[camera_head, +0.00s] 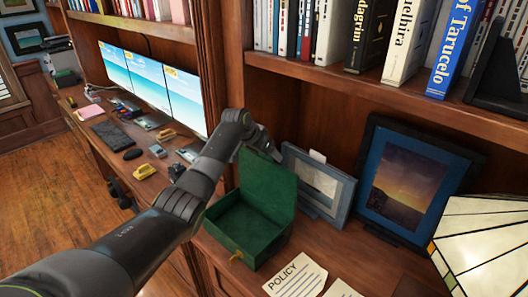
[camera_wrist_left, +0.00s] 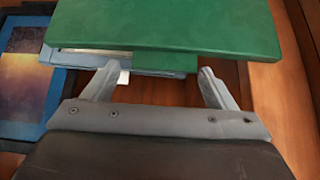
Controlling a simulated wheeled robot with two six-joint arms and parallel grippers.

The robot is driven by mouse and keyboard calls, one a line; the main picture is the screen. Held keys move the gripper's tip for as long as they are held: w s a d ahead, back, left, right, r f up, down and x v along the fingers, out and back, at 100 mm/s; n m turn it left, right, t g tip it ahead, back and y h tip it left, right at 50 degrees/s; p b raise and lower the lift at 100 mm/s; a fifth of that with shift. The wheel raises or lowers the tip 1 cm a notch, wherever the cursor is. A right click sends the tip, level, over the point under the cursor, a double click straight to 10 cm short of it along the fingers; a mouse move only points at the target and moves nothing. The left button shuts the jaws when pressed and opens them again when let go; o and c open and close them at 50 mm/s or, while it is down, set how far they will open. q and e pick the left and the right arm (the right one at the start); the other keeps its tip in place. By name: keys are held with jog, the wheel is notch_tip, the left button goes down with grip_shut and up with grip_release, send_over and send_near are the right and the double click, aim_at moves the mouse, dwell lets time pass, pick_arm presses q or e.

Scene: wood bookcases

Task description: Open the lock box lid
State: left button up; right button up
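The green lock box (camera_head: 235,238) stands on the wooden desk, with a small brass-coloured clasp at its front. Its lid (camera_head: 268,183) is raised, standing roughly upright at the back, and the inside of the box shows. My left arm reaches over from the left, and my left gripper (camera_head: 267,148) is at the top edge of the lid, partly behind it. In the left wrist view the lid (camera_wrist_left: 170,27) lies just beyond my left gripper (camera_wrist_left: 158,85), whose fingers are spread with nothing clamped between them. I cannot tell whether they touch the lid. My right gripper is out of view.
Framed pictures (camera_head: 322,186) (camera_head: 408,188) stand behind and right of the box. Policy papers (camera_head: 297,277) lie in front, and a stained-glass lamp (camera_head: 480,245) is at the right. Book shelves hang above. Monitors (camera_head: 185,98) and small desk items are at the left.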

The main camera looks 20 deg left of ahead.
pick_arm(q)
jog(key=shift+o, duration=0.4)
jog(key=shift+f, duration=0.1)
jog(key=shift+s+a, duration=0.1)
jog(key=shift+a, duration=0.05)
jog(key=b+v, duration=0.4)
jog(key=v, duration=1.3)
